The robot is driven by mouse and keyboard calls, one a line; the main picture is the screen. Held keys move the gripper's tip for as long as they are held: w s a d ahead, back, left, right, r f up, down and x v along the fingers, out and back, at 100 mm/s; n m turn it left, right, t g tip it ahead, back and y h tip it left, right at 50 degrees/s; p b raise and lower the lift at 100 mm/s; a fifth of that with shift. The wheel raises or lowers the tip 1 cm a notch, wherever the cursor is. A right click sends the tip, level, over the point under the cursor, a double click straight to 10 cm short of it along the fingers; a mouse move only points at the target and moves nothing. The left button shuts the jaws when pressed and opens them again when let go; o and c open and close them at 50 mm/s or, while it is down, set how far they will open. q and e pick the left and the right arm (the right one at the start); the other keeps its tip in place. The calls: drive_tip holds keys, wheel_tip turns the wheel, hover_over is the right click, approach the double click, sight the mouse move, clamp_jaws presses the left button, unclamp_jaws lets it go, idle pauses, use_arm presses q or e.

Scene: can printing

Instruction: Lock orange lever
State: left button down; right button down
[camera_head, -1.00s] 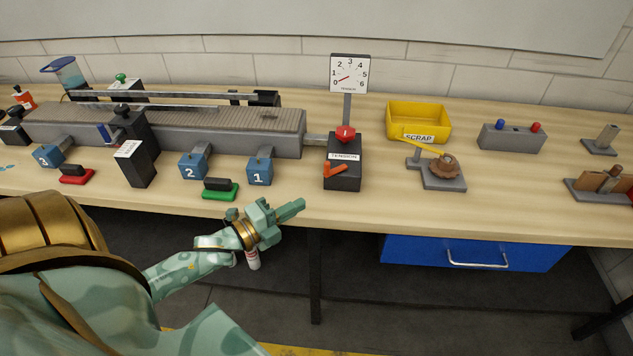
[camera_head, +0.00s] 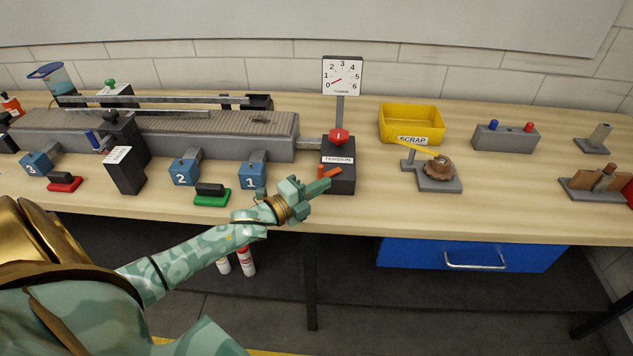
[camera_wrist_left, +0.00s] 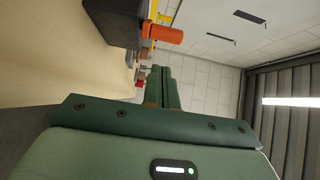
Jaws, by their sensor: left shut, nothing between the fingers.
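The orange lever (camera_head: 329,173) sits low on the front of the dark tension box (camera_head: 343,183), under a red knob (camera_head: 339,137). My left gripper (camera_head: 323,185) is shut and empty, its fingertips just in front of and slightly left of the lever. I cannot tell whether they touch. In the left wrist view the lever (camera_wrist_left: 163,33) sticks out from the dark box (camera_wrist_left: 112,18), beyond and above the shut green fingers (camera_wrist_left: 162,88). My right gripper is not in view.
The numbered blue blocks (camera_head: 253,175) and a green-based switch (camera_head: 212,198) stand left of the box. A gauge (camera_head: 342,76) rises behind it. The yellow scrap bin (camera_head: 411,124) and a brown wheel (camera_head: 438,168) are to the right. The table's front edge is below the gripper.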

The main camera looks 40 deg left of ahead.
use_arm(q)
drive_tip(key=shift+w+a, duration=0.5)
drive_tip(key=shift+a, duration=0.4)
drive_tip(key=shift+a, duration=0.45)
drive_tip(key=shift+w+a, duration=0.2)
drive_tip(key=shift+a, duration=0.3)
drive_tip(key=shift+w+a, duration=0.15)
drive_tip(key=shift+a, duration=0.35)
drive_tip(key=shift+w+a+b, duration=0.3)
drive_tip(key=shift+a, duration=0.2)
drive_tip(key=shift+w+a+b, duration=0.3)
drive_tip(key=shift+a, duration=0.2)
drive_tip(key=shift+w+a, duration=0.2)
drive_tip(key=shift+a, duration=0.05)
drive_tip(key=shift+r, duration=0.1)
